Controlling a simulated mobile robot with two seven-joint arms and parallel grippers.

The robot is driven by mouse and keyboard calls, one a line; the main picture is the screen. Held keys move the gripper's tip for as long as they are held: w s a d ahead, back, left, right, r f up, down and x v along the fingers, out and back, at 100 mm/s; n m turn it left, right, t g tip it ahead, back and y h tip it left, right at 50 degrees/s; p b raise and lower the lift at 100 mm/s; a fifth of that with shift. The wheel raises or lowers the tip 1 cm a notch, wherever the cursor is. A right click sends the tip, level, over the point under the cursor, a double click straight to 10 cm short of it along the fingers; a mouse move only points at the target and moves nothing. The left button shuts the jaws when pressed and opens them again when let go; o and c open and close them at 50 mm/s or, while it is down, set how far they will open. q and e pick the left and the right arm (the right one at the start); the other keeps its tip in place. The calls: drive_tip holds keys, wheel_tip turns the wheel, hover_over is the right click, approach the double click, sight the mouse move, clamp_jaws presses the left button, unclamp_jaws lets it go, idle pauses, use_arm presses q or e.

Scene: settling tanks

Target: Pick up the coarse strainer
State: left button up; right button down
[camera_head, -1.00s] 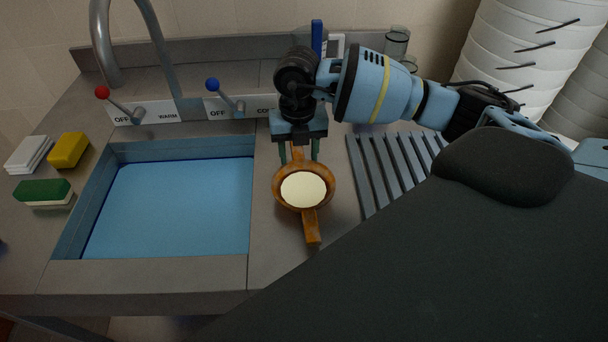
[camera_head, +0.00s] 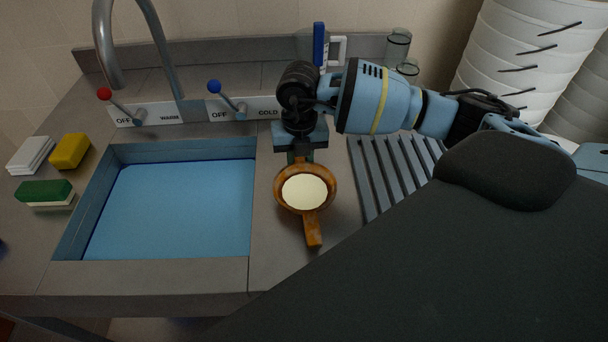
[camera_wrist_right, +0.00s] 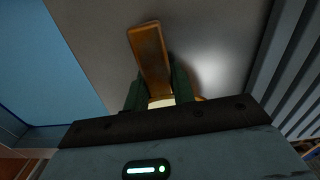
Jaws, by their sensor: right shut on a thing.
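The coarse strainer is a brown wooden-looking round bowl (camera_head: 280,203) with a pale cream disc inside and a handle at both its near and far ends. It is at the counter strip between the basin and the ribbed drainer. My right gripper (camera_head: 300,157) points down at its far end, shut on the far handle. In the right wrist view this handle (camera_wrist_right: 150,52) runs up between the dark green fingers (camera_wrist_right: 157,92), and the wrist body hides most of the bowl. I cannot tell any gap under the strainer. My left gripper is not in view.
A blue-filled basin (camera_head: 175,210) lies left of the strainer, the ribbed drainer (camera_head: 385,175) right. Behind are a tap (camera_head: 105,45), red and blue levers, and glasses (camera_head: 398,45). Sponges (camera_head: 70,150) lie far left. White stacked tubs (camera_head: 520,60) stand at the back right.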

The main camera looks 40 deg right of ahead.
drive_tip(key=shift+r, duration=0.15)
drive_tip(key=shift+r, duration=0.5)
wheel_tip(320, 180, up, 2)
drive_tip(key=shift+r, duration=0.15)
drive_tip(key=s+a, duration=0.3)
drive_tip(key=s, duration=0.1)
drive_tip(key=s+a+r, duration=0.1)
drive_tip(key=s+a, duration=0.6)
drive_tip(key=a, duration=0.1)
drive_tip(key=shift+s+r, duration=0.2)
drive_tip(key=shift+s, duration=0.2)
drive_tip(key=shift+w+d, duration=0.1)
